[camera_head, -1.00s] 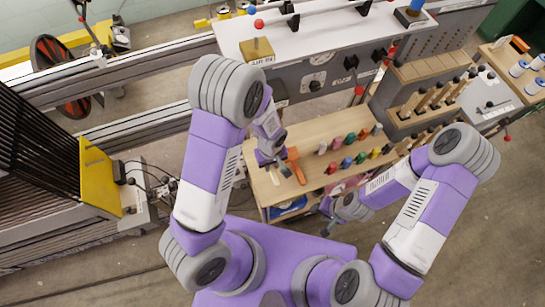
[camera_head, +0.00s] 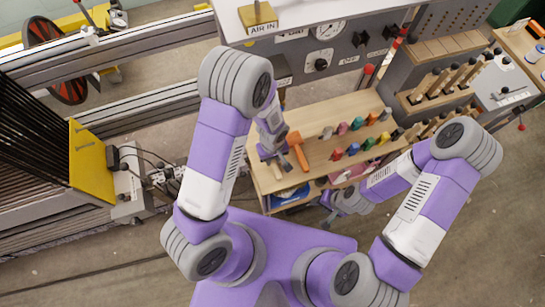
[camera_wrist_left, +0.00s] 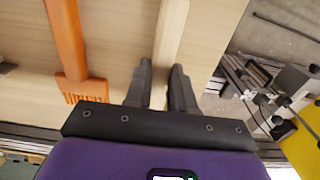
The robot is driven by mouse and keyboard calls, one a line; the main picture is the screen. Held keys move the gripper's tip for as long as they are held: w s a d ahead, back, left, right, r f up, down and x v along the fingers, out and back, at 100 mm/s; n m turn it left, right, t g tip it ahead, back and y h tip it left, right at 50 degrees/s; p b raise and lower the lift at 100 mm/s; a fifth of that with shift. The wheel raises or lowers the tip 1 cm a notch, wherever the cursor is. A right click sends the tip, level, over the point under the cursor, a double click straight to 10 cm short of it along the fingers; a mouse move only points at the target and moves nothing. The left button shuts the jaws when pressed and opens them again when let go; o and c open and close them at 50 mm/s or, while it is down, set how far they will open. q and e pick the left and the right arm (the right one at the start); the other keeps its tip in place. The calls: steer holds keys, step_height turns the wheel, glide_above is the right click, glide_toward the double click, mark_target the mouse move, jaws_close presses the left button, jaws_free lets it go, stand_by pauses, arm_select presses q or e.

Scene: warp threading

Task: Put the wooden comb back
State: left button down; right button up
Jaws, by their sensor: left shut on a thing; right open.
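The pale wooden comb (camera_wrist_left: 170,40) shows in the left wrist view as a light strip running between the fingers of my left gripper (camera_wrist_left: 162,92). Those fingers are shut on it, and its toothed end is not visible. In the head view my left gripper (camera_head: 279,163) is low over the left part of the wooden table (camera_head: 262,180), and the comb cannot be made out there. An orange comb-like tool (camera_wrist_left: 68,45) with short teeth lies beside it on the table; it also shows in the head view (camera_head: 299,150). My right gripper (camera_head: 331,216) is open, near the table's front edge.
Several coloured spools (camera_head: 352,150) stand in rows on the table, right of the orange tool. A rack with wooden-handled tools (camera_head: 440,85) is further right. A yellow plate (camera_head: 92,160) and dark threads are at the left. A grey control panel (camera_head: 330,50) stands behind.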

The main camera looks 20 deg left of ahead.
arm_select(q)
steer(key=shift+f+b, duration=0.4)
steer(key=shift+b, duration=0.05)
stand_by(0.4)
steer(key=shift+c, duration=2.4)
jaws_free()
steer(key=shift+r, duration=0.15)
steer(key=shift+s+d+r+p, duration=0.25)
steer(key=shift+s+r+p, duration=0.15)
steer(key=shift+r+p, duration=0.9)
steer(key=shift+s+d+r+p, duration=0.4)
steer(key=shift+r+p, duration=0.6)
steer(key=shift+r, duration=0.65)
steer(key=shift+s+d+r+p, duration=0.15)
steer(key=shift+s+r+p, duration=0.3)
steer(key=shift+r+p, duration=0.85)
steer(key=shift+r, duration=0.15)
steer(key=shift+s, duration=0.1)
